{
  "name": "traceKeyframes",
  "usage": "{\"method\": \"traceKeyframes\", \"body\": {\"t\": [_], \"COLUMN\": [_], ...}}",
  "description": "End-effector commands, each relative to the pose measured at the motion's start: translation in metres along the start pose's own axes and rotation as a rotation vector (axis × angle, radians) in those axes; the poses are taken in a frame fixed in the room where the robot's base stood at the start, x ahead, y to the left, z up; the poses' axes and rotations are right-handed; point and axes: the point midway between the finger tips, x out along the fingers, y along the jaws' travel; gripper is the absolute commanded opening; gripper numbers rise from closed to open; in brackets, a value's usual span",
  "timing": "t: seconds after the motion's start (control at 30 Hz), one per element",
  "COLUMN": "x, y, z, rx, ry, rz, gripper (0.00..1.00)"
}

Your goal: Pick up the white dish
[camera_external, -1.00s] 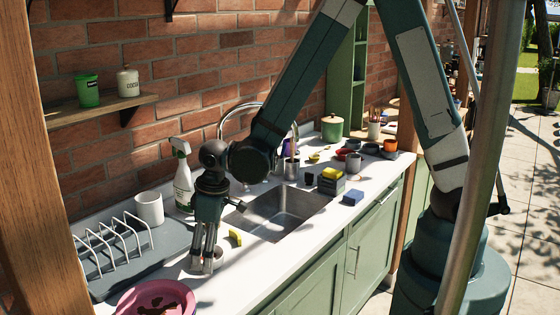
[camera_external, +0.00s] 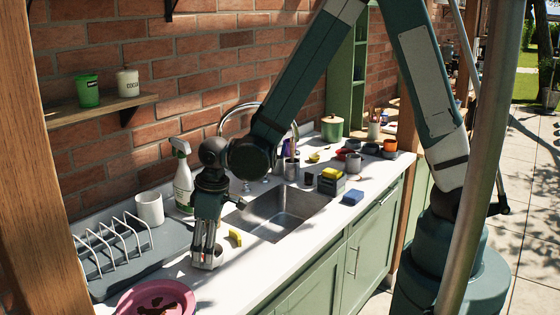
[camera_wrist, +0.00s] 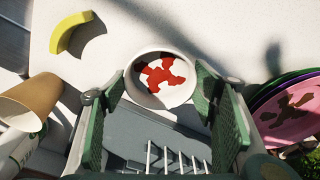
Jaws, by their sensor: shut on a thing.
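The white dish (camera_wrist: 147,88) is small and round, with red patches inside. In the wrist view it sits between the two fingers of my gripper (camera_wrist: 160,80), which are shut on its sides. In the external view my gripper (camera_external: 207,257) points down at the counter, left of the sink, with the dish (camera_external: 208,264) low between its fingertips. The fingers partly hide the dish there. I cannot tell whether it is clear of the counter.
A grey drying rack (camera_external: 112,243) and white mug (camera_external: 149,208) stand left. A spray bottle (camera_external: 183,187) is behind my gripper. A pink plate (camera_external: 180,293) is at the front.

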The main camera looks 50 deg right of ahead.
Motion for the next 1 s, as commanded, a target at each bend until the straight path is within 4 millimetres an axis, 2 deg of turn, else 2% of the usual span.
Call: {"method": "traceKeyframes", "body": {"t": [0.7, 1.0], "x": [-0.076, -0.091], "y": [0.000, 0.000], "z": [-0.011, -0.014], "rx": [0.000, 0.000], "ry": [0.000, 0.000], "rz": [0.000, 0.000], "gripper": [0.45, 0.45]}}
